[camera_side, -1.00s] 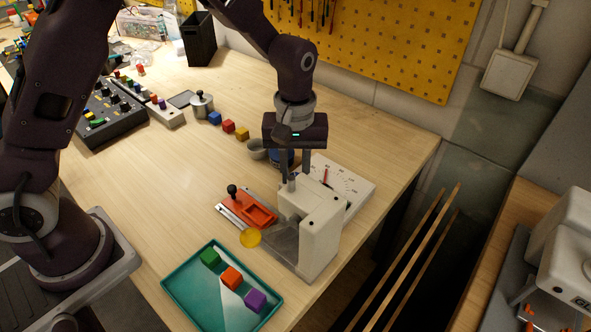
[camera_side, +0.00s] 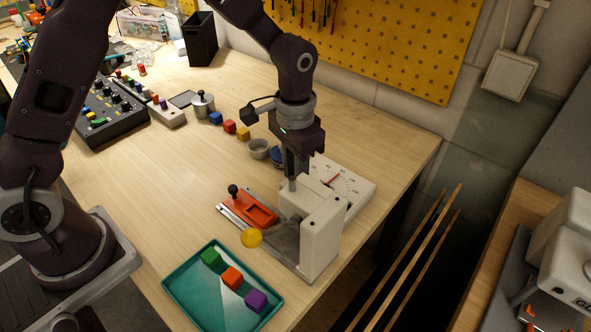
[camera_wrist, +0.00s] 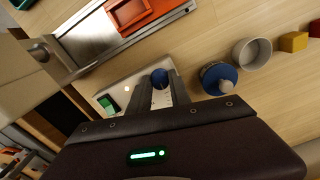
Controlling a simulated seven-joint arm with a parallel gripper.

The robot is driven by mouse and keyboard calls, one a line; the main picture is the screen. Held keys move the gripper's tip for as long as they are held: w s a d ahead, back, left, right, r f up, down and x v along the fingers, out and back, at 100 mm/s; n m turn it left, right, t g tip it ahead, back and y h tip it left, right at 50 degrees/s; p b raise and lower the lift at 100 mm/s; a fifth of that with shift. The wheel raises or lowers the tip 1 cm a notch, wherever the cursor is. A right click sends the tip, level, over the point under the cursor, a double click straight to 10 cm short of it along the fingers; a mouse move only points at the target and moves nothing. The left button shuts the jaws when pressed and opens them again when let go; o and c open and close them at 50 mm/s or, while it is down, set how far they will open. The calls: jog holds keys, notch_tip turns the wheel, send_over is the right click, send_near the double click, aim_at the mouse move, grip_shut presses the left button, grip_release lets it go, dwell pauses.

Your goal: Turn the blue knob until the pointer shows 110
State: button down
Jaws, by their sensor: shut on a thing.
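The dial box is a white panel (camera_side: 358,187) with a printed scale and a red pointer (camera_side: 333,180). The pointer slants up to the right; the scale's numbers are too small to read. My gripper (camera_side: 294,178) is over the left part of the box, pointing down, and is shut on the blue knob. In the wrist view the blue knob (camera_wrist: 160,77) shows between my two fingers (camera_wrist: 160,88). In the side view the knob is hidden behind the fingers and the white press-like stand.
A white upright stand (camera_side: 321,235) is close in front of my gripper. An orange slide (camera_side: 254,208) and a teal tray (camera_side: 187,299) with coloured cubes lie nearer. A blue round part (camera_wrist: 217,80) and a grey cup (camera_wrist: 252,53) stand beside the box.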

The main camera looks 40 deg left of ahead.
jog(key=m, duration=0.4)
jog(key=shift+w+m, duration=0.1)
jog(key=shift+m, duration=0.6)
jog(key=c, duration=1.2)
grip_release()
notch_tip(320, 180, up, 7)
jog(key=shift+r, duration=0.1)
